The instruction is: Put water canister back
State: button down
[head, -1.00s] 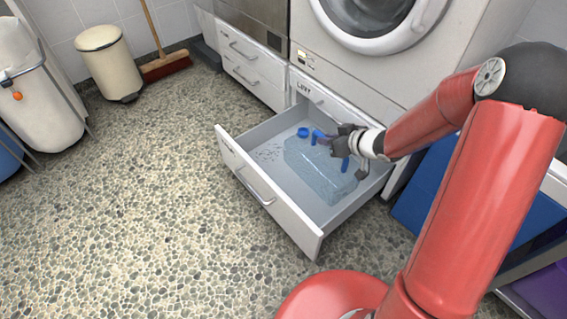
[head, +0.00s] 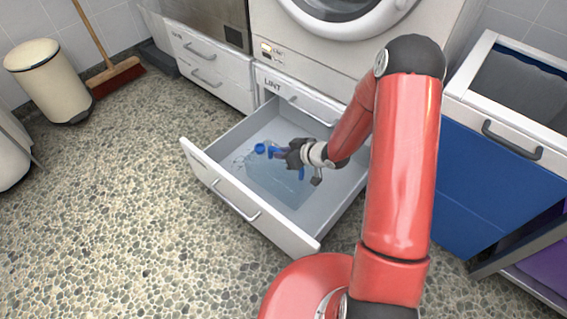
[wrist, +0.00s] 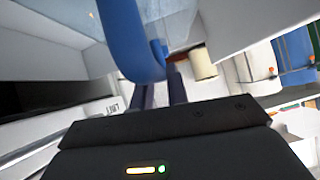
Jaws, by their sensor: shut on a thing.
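The water canister (head: 272,184) is clear and bluish, with a blue cap (head: 260,149) and blue handle parts. It is within the outline of the open drawer (head: 225,187); I cannot tell whether it touches the drawer floor. My gripper (head: 283,154) is over the drawer, shut on the blue handle. In the wrist view the blue handle (wrist: 122,38) rises large before the fingers (wrist: 160,95), with part of the clear body (wrist: 172,22) beyond it. My gripper and wrist hide part of the canister in the head view.
The drawer sits below a white front-loading machine (head: 270,28). A panel marked LINT (head: 272,84) is behind it. A blue-fronted unit (head: 455,190) stands at the right. A cream bin (head: 50,80) and broom (head: 115,75) are at the back left. The pebbled floor (head: 110,220) is clear.

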aim_at(275, 160)
notch_tip(275, 160, down, 4)
jog(key=shift+f+b, duration=0.1)
jog(key=shift+b, duration=0.4)
jog(key=c, duration=1.4)
grip_release()
jog(key=shift+o, duration=0.2)
